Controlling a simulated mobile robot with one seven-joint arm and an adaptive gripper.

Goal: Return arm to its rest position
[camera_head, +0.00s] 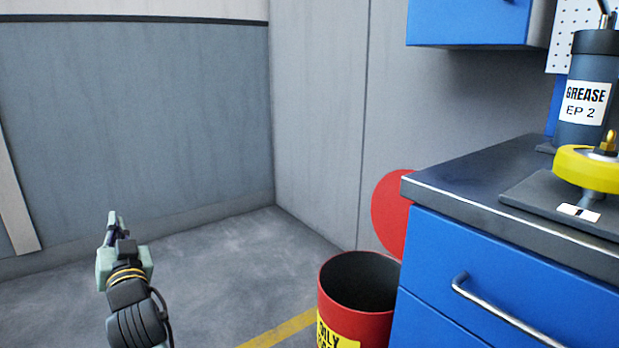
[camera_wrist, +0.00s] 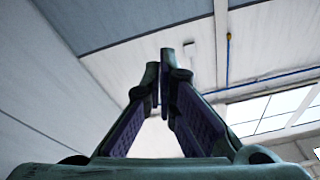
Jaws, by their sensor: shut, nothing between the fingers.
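My gripper (camera_head: 113,222) is at the lower left in the head view, above the open floor and pointing upward, apart from everything around it. In the wrist view my gripper (camera_wrist: 160,62) shows its two dark fingers converging at the tips, with nothing held between them. Behind the fingers the wrist view shows only wall, ceiling and a bright window.
A red bin (camera_head: 338,301) with its round red lid (camera_head: 389,212) raised stands beside a blue cabinet (camera_head: 500,290). On the dark worktop (camera_head: 470,182) are a grease canister (camera_head: 584,130) and a yellow ring-shaped part (camera_head: 580,170). The floor (camera_head: 230,262) around my gripper is clear.

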